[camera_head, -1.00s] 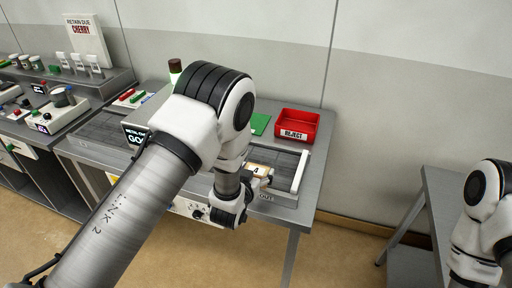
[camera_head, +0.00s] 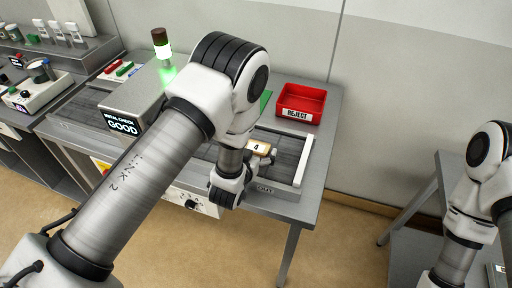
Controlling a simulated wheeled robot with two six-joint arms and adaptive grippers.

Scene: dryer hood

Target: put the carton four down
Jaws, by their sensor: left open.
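The carton four (camera_head: 257,147), a small tan box with a white label reading 4, is at the outfeed end of the dark conveyor (camera_head: 284,149). My left gripper (camera_head: 266,156) is open right at the carton, partly hidden by my own wrist. I cannot tell whether its fingers touch the carton. My right arm shows at the right edge, but its gripper is outside the picture.
A red reject bin (camera_head: 302,101) stands behind the conveyor. A pale stop bar (camera_head: 303,161) closes the conveyor's right end. A grey table (camera_head: 455,180) stands at right.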

